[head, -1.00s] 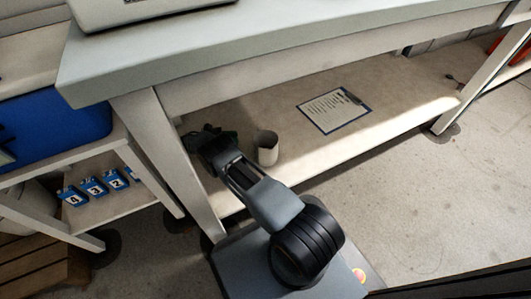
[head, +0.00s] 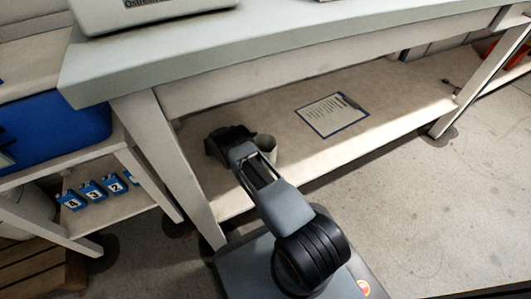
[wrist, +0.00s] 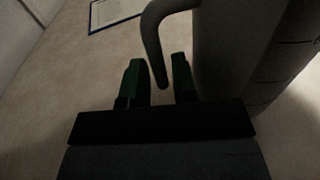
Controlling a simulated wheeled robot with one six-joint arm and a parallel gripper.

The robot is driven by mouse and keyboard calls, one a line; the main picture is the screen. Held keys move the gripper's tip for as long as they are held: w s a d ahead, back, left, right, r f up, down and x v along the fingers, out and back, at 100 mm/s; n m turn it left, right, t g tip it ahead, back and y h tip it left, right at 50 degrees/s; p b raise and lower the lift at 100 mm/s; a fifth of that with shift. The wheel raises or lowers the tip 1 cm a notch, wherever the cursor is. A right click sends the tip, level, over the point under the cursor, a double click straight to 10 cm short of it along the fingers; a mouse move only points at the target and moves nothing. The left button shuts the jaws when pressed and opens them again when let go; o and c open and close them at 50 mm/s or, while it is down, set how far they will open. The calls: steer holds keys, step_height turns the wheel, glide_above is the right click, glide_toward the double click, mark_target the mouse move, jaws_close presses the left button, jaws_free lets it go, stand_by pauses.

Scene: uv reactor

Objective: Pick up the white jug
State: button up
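The white jug (head: 267,144) stands upright on the lower shelf of the bench, partly hidden behind my arm in the head view. In the wrist view the jug's body (wrist: 250,45) fills the right side, looking grey in the shade. Its curved handle (wrist: 152,40) reaches down toward my gripper (wrist: 160,82). The two green-tipped fingers are apart, and the handle's lower end shows between them. I cannot tell whether either finger touches the handle. In the head view my gripper (head: 222,146) is at the jug's left side, its fingers hard to make out.
A clipboard with paper (head: 332,114) lies on the shelf (head: 390,108) to the right of the jug. The bench top (head: 290,45) overhangs the shelf, and a bench leg (head: 172,160) stands close left of my arm. Blue numbered items (head: 95,192) sit on a side shelf.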

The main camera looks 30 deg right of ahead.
steer(key=x, duration=0.3)
steer(key=shift+a, duration=0.1)
jaws_close()
